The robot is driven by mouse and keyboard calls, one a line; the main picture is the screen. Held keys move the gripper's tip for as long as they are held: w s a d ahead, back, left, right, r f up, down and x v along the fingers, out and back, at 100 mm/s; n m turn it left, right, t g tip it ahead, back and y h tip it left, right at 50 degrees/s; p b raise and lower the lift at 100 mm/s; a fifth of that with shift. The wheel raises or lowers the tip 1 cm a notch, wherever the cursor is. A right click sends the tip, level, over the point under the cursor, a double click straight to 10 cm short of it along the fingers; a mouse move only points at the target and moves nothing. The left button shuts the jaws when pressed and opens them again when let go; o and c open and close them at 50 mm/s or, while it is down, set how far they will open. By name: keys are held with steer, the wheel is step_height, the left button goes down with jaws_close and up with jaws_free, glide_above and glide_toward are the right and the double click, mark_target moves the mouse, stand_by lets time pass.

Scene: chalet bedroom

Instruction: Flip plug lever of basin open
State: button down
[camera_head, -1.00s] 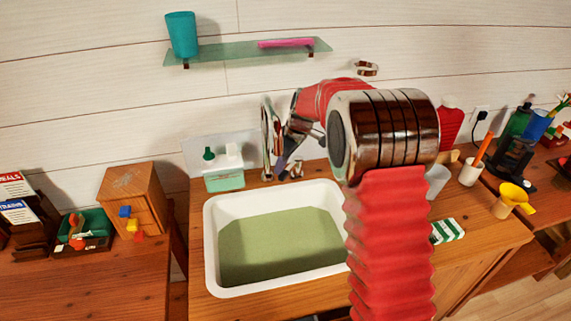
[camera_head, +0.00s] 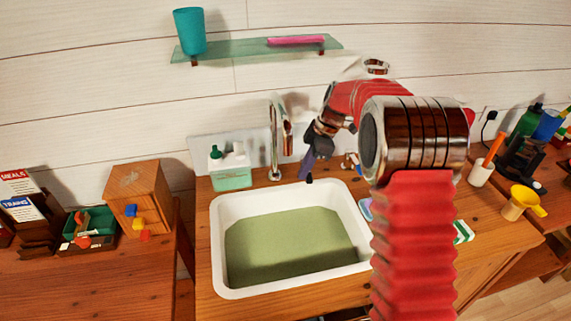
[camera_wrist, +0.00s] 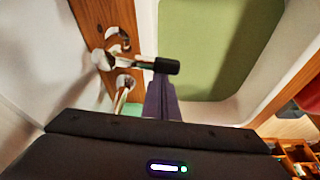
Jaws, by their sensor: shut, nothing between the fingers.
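The white basin (camera_head: 217,245) is set in the wooden counter and holds greenish water; its pale rim also shows in the wrist view (camera_wrist: 147,25). A short lever with a black knob (camera_wrist: 167,66) sticks out from a chrome mount over the basin's edge in the wrist view. In the head view its dark tip (camera_head: 309,181) shows small at the back rim. My gripper (camera_head: 308,165) is shut and empty, just above this tip. In the wrist view the purple fingertips (camera_wrist: 160,80) are close beside the knob; I cannot tell whether they touch it.
A chrome tap (camera_head: 275,145) stands left of my gripper. A green-and-white soap holder (camera_head: 231,170) is further left. A glass shelf (camera_head: 225,50) with a teal cup (camera_head: 190,32) hangs above. A yellow scoop (camera_head: 523,202) and an orange-handled brush (camera_head: 493,150) stand at the right.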

steer(key=shift+d+n, duration=0.3)
steer(key=shift+s+d, duration=0.1)
steer(key=shift+d, duration=0.65)
steer(key=shift+r, duration=0.1)
steer(key=w+v, duration=0.1)
steer(key=v, duration=1.8)
steer(key=shift+r, duration=0.3)
steer(key=shift+a, duration=0.15)
